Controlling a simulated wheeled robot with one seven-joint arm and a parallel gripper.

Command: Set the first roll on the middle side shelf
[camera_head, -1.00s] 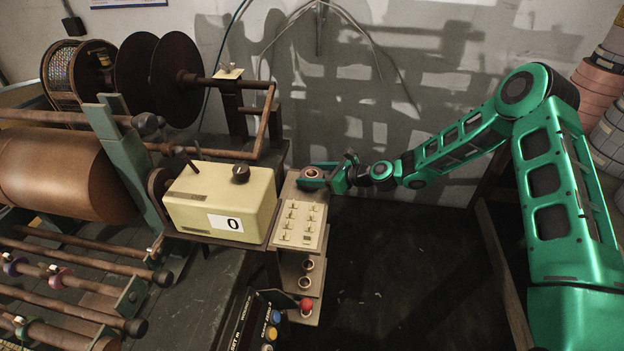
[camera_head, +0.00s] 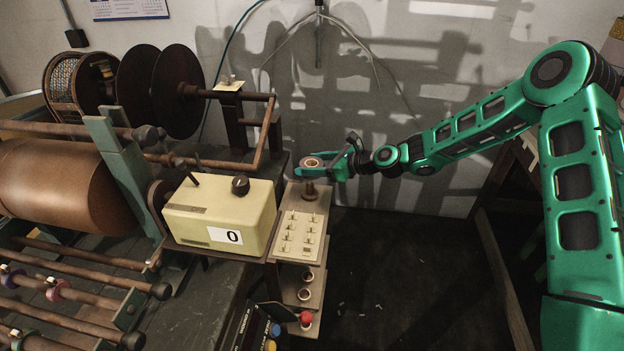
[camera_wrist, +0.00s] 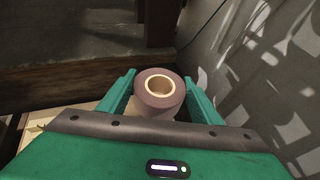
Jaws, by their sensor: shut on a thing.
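The roll (camera_head: 312,161), a small brown tape roll with a pale core, is between the fingers of my gripper (camera_head: 325,168). It is held just above a short brown post (camera_head: 310,190) at the back of the switch panel. In the wrist view the roll (camera_wrist: 160,91) sits upright between both green fingers, its hollow core facing up. A narrow side shelf (camera_head: 316,291) shows below the panel's front end, with two small ring-shaped items (camera_head: 307,276) on it. I cannot tell which level is the middle shelf. My gripper is well above and behind it.
A cream counter box (camera_head: 218,211) reading 0 stands left of the switch panel (camera_head: 299,232). The winding machine (camera_head: 60,184) fills the left. The dark floor right of the panel looks open.

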